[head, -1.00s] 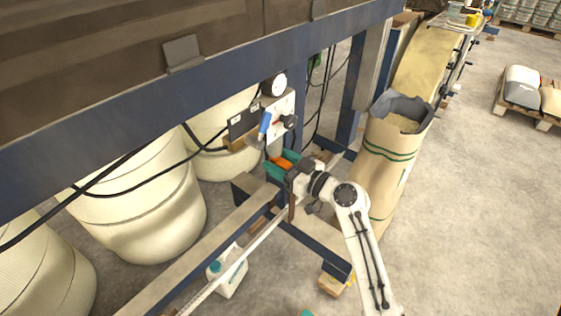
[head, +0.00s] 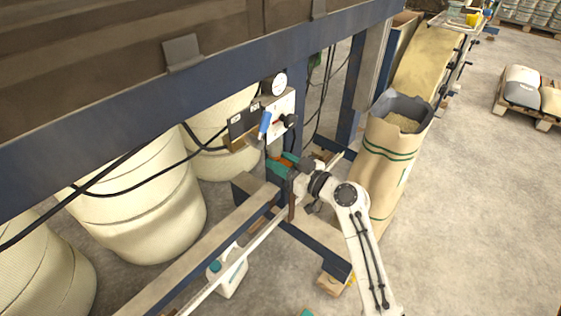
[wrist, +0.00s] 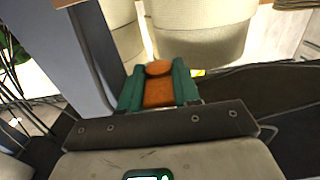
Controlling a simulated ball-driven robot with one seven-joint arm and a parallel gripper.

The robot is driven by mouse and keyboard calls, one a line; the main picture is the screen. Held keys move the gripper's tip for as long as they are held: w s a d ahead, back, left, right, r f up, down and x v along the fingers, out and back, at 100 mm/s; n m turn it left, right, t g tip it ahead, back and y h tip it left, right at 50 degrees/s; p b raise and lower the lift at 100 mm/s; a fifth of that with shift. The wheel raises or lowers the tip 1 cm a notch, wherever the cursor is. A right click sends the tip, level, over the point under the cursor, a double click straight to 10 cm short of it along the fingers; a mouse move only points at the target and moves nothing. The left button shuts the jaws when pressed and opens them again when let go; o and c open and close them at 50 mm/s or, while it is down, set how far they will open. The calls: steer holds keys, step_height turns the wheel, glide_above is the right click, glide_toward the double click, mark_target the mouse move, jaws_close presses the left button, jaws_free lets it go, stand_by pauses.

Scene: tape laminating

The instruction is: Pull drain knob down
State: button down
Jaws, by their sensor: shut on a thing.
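My gripper (head: 281,165) has teal fingers and sits just below the valve panel (head: 284,103) on the blue frame in the head view. In the wrist view the two teal fingers of my gripper (wrist: 158,80) are shut on an orange piece with a rounded top, which looks like the drain knob (wrist: 158,68). In the head view the knob is mostly covered by my gripper.
The panel carries a round gauge (head: 279,85), a blue lever (head: 265,122) and a black knob (head: 290,121). Large pale sacks (head: 135,205) stand at left. A tall paper bag (head: 388,150) stands close at right. Black hoses hang nearby. Open floor lies at right.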

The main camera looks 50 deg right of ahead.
steer(key=shift+f+b, duration=0.85)
steer(key=shift+b, duration=0.25)
steer(key=c, duration=0.8)
jaws_free()
steer(key=s, duration=1.1)
steer(key=shift+d, duration=0.2)
steer(key=shift+w, duration=0.1)
